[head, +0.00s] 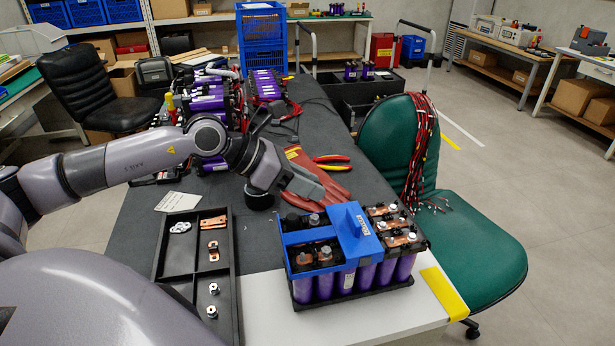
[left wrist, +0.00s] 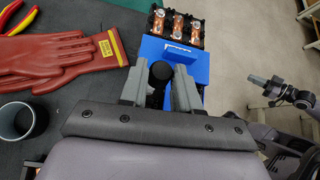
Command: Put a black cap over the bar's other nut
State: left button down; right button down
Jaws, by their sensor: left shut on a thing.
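The battery pack (head: 345,270) has purple cells, a blue frame and a raised blue cover (head: 357,232). Copper bars with silver nuts (head: 397,240) show right of the cover, and also in the left wrist view (left wrist: 180,35). More copper and nuts (head: 325,253) show inside the frame on the left; dark round tops (head: 314,219) lie behind them. My left gripper (head: 312,192) is above the pack's back left side. In the left wrist view its fingers are shut on a black cap (left wrist: 160,72). A small grey arm end, likely my right gripper (left wrist: 266,85), shows at right; its jaws are unclear.
A black parts tray (head: 196,262) with washers, copper bars and nuts lies left of the pack. Red gloves (head: 318,178), red-yellow pliers (head: 332,163) and a dark cup (left wrist: 22,120) lie behind. A green chair (head: 470,250) stands right of the table.

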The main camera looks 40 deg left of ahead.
aim_at(307, 218)
pick_arm(q)
notch_tip(307, 218, down, 4)
jog(key=shift+r+b, duration=0.25)
jog(key=shift+b, duration=0.65)
jog(key=shift+r, duration=0.1)
jog(key=shift+m, duration=0.3)
jog(key=shift+b, duration=0.3)
notch_tip(307, 218, down, 2)
jog(key=shift+f+b, duration=0.25)
jog(key=shift+b, duration=1)
jog(key=c, duration=0.8)
grip_release()
jog(key=shift+r, duration=0.1)
jog(key=shift+o, duration=0.2)
jog(key=shift+r, duration=0.1)
